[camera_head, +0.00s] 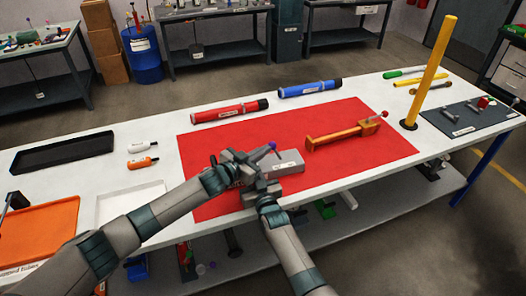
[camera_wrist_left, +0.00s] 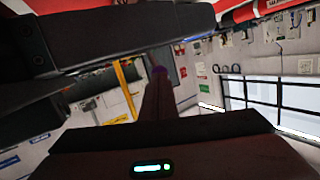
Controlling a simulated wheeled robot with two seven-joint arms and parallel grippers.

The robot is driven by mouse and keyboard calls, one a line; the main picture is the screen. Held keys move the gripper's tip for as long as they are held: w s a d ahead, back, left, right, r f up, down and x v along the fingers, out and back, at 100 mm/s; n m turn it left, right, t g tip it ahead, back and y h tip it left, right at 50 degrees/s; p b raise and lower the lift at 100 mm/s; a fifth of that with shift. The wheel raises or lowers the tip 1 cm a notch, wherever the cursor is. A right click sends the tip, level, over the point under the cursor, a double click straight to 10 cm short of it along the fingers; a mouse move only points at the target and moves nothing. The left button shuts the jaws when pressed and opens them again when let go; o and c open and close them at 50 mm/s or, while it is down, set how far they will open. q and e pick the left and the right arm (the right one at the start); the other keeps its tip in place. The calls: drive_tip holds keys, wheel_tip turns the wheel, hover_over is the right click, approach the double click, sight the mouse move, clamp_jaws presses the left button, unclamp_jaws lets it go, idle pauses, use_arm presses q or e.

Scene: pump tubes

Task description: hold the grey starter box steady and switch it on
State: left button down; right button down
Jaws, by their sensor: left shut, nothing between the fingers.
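The grey starter box (camera_head: 287,164) lies on the red mat (camera_head: 350,158), left of the mat's middle. A lever with a purple tip (camera_head: 271,146) rises at its back left. My left gripper (camera_head: 240,160) is at the box's left end, close to the lever, shut and empty.
An orange tool with a red knob (camera_head: 345,132) lies right of the box. A red tube (camera_head: 230,111) and a blue tube (camera_head: 309,89) lie behind the mat. A yellow post (camera_head: 431,70) stands at the right. Orange and black trays (camera_head: 62,152) are at the left.

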use_arm(q)
drive_tip(key=shift+r, duration=0.1)
drive_tip(key=shift+w+d+r+m+g+y, duration=0.2)
drive_tip(key=shift+d+r+m+g+y, duration=0.15)
drive_tip(key=shift+d+r, duration=0.2)
drive_tip(key=w+d+r+m+g+y, duration=0.1)
drive_tip(key=d+m+g+y, duration=0.1)
drive_tip(key=d+y, duration=0.3)
drive_tip(key=shift+w+d+r+g+y, duration=0.25)
drive_tip(key=shift+d+g+y, duration=0.1)
drive_tip(key=shift+d, duration=0.15)
drive_tip(key=shift+a+r, duration=0.1)
drive_tip(key=shift+r, duration=0.1)
drive_tip(key=shift+r, duration=0.65)
